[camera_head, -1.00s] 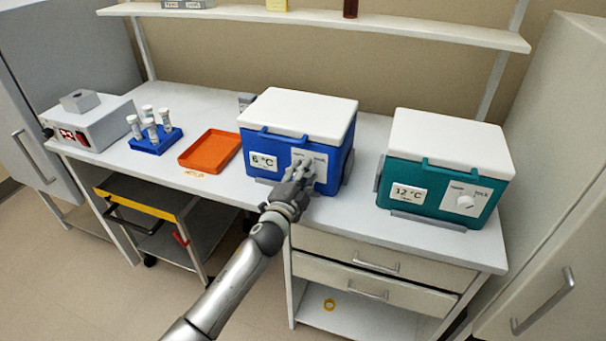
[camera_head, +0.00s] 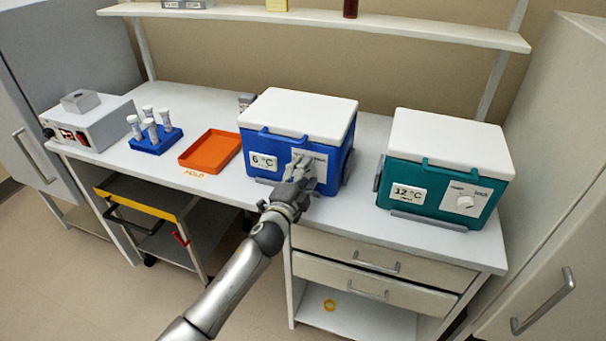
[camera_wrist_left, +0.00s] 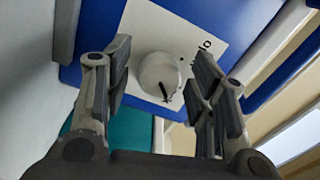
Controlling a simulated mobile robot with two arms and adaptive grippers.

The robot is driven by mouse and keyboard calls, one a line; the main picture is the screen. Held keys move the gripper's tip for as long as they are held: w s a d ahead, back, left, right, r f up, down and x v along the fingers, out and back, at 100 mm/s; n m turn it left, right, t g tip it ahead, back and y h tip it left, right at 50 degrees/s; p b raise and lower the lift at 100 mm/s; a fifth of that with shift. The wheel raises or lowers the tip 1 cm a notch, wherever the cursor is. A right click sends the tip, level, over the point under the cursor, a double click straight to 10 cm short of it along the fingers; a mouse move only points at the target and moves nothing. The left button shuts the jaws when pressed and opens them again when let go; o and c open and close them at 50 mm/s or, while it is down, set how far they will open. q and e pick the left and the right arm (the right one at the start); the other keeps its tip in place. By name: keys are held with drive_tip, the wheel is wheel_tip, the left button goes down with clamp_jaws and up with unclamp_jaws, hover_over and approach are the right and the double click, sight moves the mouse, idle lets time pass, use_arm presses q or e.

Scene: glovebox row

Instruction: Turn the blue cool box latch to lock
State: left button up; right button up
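The blue cool box (camera_head: 318,135) stands on the bench with its white lid closed and a "6 °C" label on its front. Its latch is a round white knob (camera_wrist_left: 158,73) with a black mark, on a white plate (camera_wrist_left: 190,25) with partly hidden lettering. In the wrist view the mark is on the knob's lower part, away from the lettering. My left gripper (camera_head: 297,170) is at the box front and hides the knob in the head view. In the wrist view its fingers (camera_wrist_left: 160,85) are apart, one on each side of the knob, with gaps showing. My right gripper is out of view.
A teal cool box (camera_head: 450,168) marked "12 °C" stands to the right. An orange tray (camera_head: 210,151), a blue tube rack (camera_head: 156,142) and a grey device (camera_head: 92,122) are on the left. A shelf (camera_head: 330,22) runs above. Drawers (camera_head: 385,262) are below the bench.

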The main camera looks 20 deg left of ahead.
use_arm(q)
drive_tip(key=s, duration=1.2)
drive_tip(key=shift+a, duration=0.3)
drive_tip(key=s+a+f+n+g, duration=0.1)
drive_tip(key=s+f+n+g, duration=0.2)
drive_tip(key=f, duration=0.9)
drive_tip(key=s+a+f+n+g, duration=0.15)
drive_tip(key=s+f, duration=0.35)
drive_tip(key=f, duration=0.6)
drive_tip(key=s+f+n+g, duration=0.2)
drive_tip(key=s+f+g, duration=0.2)
drive_tip(key=f, duration=0.8)
drive_tip(key=s+f+n+g, duration=0.2)
drive_tip(key=s+f, duration=0.5)
drive_tip(key=s, duration=0.5)
drive_tip(key=s+f+n+g, duration=0.2)
drive_tip(key=s+f, duration=0.5)
drive_tip(key=s, duration=0.5)
drive_tip(key=s+f+n+g, duration=0.2)
drive_tip(key=s+f+g, duration=0.2)
drive_tip(key=s+f, duration=0.3)
drive_tip(key=s, duration=0.5)
drive_tip(key=shift+s+n+y, duration=0.25)
drive_tip(key=shift+n+y, duration=0.05)
drive_tip(key=shift+n, duration=0.05)
drive_tip(key=shift+a+g, duration=0.1)
drive_tip(key=shift+g, duration=0.15)
